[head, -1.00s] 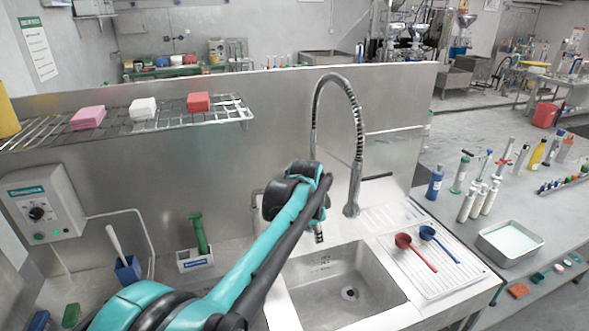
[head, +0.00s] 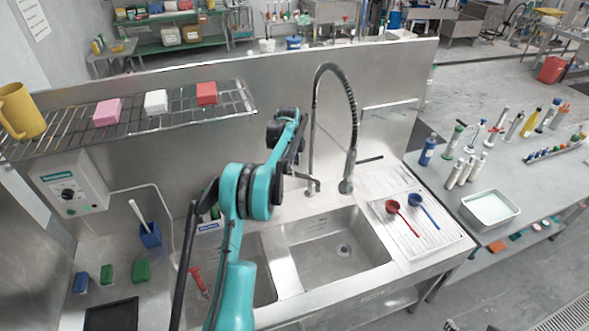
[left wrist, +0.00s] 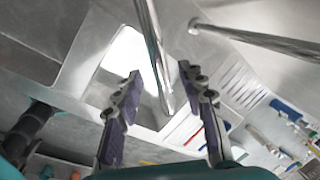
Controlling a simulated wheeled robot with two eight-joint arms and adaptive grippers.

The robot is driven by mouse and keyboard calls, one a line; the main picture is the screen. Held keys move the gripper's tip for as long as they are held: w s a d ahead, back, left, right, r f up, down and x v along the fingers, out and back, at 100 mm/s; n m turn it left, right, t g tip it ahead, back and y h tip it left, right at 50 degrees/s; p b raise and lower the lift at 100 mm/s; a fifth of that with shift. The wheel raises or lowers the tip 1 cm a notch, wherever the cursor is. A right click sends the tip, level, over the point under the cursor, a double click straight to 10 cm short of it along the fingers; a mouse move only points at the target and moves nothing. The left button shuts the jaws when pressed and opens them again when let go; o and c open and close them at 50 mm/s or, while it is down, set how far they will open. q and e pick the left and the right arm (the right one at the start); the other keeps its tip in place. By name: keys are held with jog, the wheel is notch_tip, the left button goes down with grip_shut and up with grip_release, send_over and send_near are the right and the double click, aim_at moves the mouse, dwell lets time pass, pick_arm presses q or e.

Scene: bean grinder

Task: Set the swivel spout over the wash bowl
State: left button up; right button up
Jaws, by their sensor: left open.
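In the head view, a tall metal tap (head: 315,110) with a spring hose arches up behind the sink. Its nozzle hangs at the right, near the back rim of the right bowl (head: 335,245). A short spout (head: 312,184) sits low at the tap's foot; its exact heading is hard to tell. A second bowl (head: 262,285) lies to the left, partly behind my left arm. My left gripper (left wrist: 160,78) is open in the left wrist view, with a metal pipe (left wrist: 152,45) running between its fingers; contact is unclear. In the head view its fingertips are hidden. My right gripper is out of view.
A wire shelf (head: 190,108) with sponges and a yellow mug (head: 20,112) hangs at the back left. Red (head: 393,207) and blue (head: 415,200) ladles lie on the drainboard (head: 440,240). Bottles and a tray (head: 490,210) stand on the right-hand table.

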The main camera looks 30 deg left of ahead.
pick_arm(q)
jog(key=shift+w+f, duration=0.15)
jog(key=shift+f, duration=0.55)
jog(key=shift+w+f, duration=0.1)
jog(key=shift+f, duration=0.55)
grip_shut()
jog(key=shift+s, duration=0.1)
